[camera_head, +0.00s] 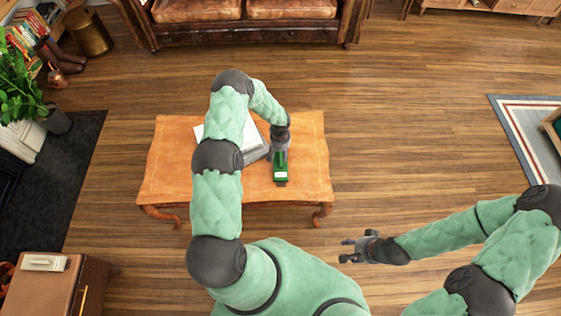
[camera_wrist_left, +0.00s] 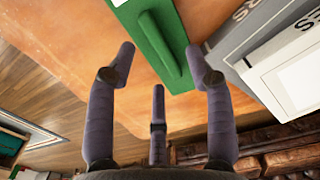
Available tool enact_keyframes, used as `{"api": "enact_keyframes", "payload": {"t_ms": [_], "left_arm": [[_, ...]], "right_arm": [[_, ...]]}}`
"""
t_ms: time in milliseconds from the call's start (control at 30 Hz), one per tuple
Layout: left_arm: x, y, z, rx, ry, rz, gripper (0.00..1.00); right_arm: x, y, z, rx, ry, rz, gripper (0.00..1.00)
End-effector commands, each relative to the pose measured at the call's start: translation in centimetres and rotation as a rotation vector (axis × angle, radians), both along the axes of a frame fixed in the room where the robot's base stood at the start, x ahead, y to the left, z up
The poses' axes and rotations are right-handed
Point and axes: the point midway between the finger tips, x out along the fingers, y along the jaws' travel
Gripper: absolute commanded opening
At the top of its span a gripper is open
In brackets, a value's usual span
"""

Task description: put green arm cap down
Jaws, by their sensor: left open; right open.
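The green arm cap (camera_head: 281,165) is a flat green piece with a white patch, on the right part of the orange wooden table (camera_head: 310,150). In the left wrist view the green arm cap (camera_wrist_left: 154,38) shows a raised green ridge and appears to lie on the tabletop. My left gripper (camera_head: 280,150) is directly at it. My right gripper (camera_head: 350,250) is open and empty, off the table to the front right.
Grey and white books or binders (camera_wrist_left: 270,45) lie beside the green piece; their white cover (camera_head: 253,135) is partly hidden by my left arm. A brown leather sofa (camera_head: 240,20) stands behind. Open wooden floor (camera_head: 410,130) lies right of the table.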

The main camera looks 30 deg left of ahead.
Motion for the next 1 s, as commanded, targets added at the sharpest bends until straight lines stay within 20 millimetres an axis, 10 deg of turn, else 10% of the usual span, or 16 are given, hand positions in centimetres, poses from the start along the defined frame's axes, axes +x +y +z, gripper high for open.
{"api": "enact_keyframes", "payload": {"t_ms": [767, 1000], "left_arm": [[0.8, -0.2, -5.3, 0.0, -0.004, 0.0, 0.53], [0.8, -0.2, -5.3, 0.0, -0.002, 0.0, 0.0]], "right_arm": [[0.0, 0.0, -1.9, 0.0, 0.0, 0.0, 0.47], [0.0, 0.0, -1.9, 0.0, 0.0, 0.0, 0.47]]}}
